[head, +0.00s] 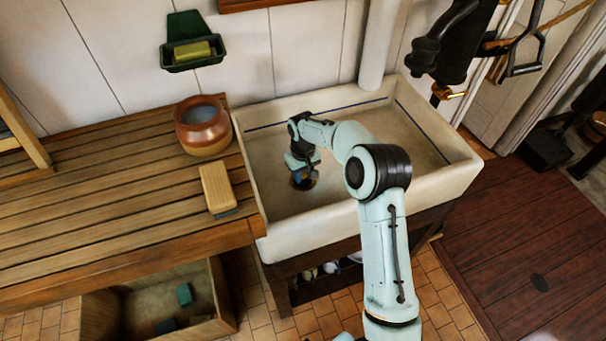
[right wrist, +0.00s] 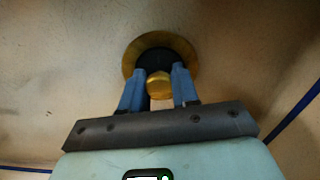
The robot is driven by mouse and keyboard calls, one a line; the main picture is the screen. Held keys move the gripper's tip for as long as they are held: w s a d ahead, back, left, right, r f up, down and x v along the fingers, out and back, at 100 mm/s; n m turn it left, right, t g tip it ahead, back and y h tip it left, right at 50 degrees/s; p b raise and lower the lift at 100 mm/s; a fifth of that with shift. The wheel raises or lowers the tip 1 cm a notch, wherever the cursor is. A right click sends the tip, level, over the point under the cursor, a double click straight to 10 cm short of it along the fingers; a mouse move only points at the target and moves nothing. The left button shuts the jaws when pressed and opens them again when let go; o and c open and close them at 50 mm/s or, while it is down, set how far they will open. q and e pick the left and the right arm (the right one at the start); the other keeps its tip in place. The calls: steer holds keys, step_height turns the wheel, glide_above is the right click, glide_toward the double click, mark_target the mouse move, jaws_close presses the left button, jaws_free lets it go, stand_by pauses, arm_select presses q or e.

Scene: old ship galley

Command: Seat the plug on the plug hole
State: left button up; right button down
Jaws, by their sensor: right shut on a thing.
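The sink (head: 408,150) is a cream basin with a blue line inside. The plug hole's brass ring (right wrist: 184,42) lies in the basin floor. My right gripper (right wrist: 158,72) reaches down into the sink, its blue fingers shut on the plug (right wrist: 158,86), whose round brass knob shows between them. A black disc lies behind the knob, within the brass ring; whether it is the plug's body or the open hole, and whether the plug touches the ring, I cannot tell. In the head view, the right gripper (head: 301,174) is low over the ring, the plug mostly hidden. My left gripper is not in view.
A slatted wooden counter (head: 110,185) adjoins the sink on the left, with a brown pot (head: 203,130) and a wooden brush (head: 217,188) near the basin's edge. A green soap holder (head: 190,50) hangs on the wall. A black pump (head: 440,50) stands behind the sink's right corner.

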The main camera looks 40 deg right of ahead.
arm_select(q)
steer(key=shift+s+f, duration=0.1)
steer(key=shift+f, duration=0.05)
arm_select(e)
steer(key=shift+f, duration=0.3)
steer(key=c, duration=0.8)
jaws_free()
steer(key=shift+r, duration=0.1)
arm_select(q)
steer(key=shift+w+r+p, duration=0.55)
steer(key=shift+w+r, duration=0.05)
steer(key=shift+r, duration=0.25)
arm_select(e)
step_height(320, 180, up, 13)
steer(key=shift+r, duration=0.15)
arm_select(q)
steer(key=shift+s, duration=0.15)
arm_select(e)
steer(key=shift+s, duration=0.1)
